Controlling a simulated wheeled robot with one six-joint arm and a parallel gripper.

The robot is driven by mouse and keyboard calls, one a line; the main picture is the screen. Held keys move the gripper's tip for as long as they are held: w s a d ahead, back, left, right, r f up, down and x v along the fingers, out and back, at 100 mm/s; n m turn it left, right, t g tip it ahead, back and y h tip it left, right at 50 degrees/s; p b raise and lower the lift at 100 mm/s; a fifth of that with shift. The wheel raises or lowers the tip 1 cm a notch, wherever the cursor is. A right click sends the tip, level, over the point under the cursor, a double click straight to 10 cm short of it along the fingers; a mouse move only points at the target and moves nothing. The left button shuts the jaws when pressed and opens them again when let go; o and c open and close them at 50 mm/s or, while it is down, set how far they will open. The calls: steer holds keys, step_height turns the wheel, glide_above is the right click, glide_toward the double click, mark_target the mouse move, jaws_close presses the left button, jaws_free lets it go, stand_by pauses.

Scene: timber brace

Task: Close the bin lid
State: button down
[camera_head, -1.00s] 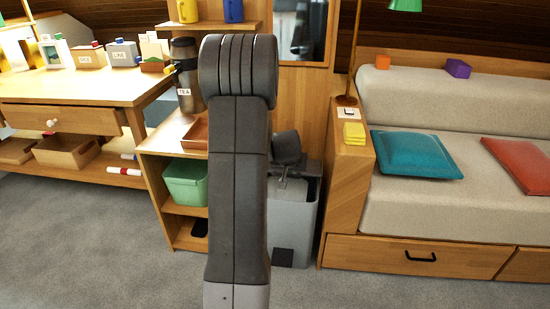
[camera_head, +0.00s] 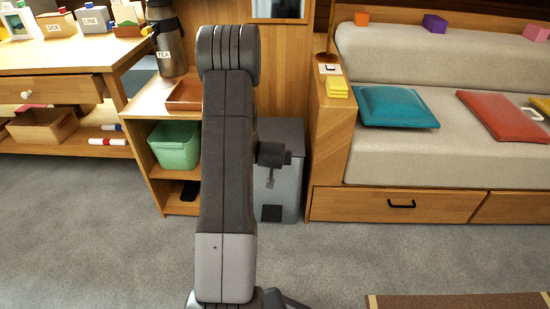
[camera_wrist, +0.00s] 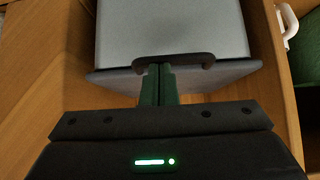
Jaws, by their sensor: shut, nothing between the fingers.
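The grey bin (camera_head: 290,178) stands on the floor between the shelf unit and the bench. Its dark grey lid (camera_head: 291,131) lies across the top in the head view; I cannot tell whether it is fully down. In the wrist view the bin's grey wall (camera_wrist: 172,28) fills the top, with the lid's edge (camera_wrist: 222,74) below it and a dark handle (camera_wrist: 190,58) along that edge. My gripper (camera_head: 270,182) is at the bin's front, partly hidden by my arm. Its green fingers (camera_wrist: 158,72) are shut and empty, at the handle; contact is unclear.
The shelf unit (camera_head: 160,183), holding a green box (camera_head: 176,146), stands close left of the bin. The wooden bench (camera_head: 395,204) is close on the right. A black pedal (camera_head: 271,213) is low on the bin's front. Carpet in front is clear.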

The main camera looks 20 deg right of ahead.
steer(key=shift+s+a+f, duration=0.1)
steer(key=shift+s+f, duration=0.15)
steer(key=shift+f, duration=0.3)
steer(key=shift+s+a+f, duration=0.1)
steer(key=shift+s+f, duration=0.1)
steer(key=shift+f, duration=0.3)
step_height(320, 180, up, 5)
steer(key=w+p, duration=0.1)
steer(key=p, duration=0.1)
steer(key=s+a+p, duration=0.1)
steer(key=s+a, duration=0.2)
steer(key=s, duration=0.5)
steer(key=shift+s+f, duration=0.3)
steer(key=shift+f, duration=0.05)
steer(key=shift+w, duration=0.1)
steer(key=w+d+f+b, duration=0.1)
steer(key=w+d+b, duration=0.1)
steer(key=w, duration=0.6)
steer(key=shift+w+d+f, duration=0.25)
steer(key=shift+d+f, duration=0.15)
steer(key=shift+d, duration=0.35)
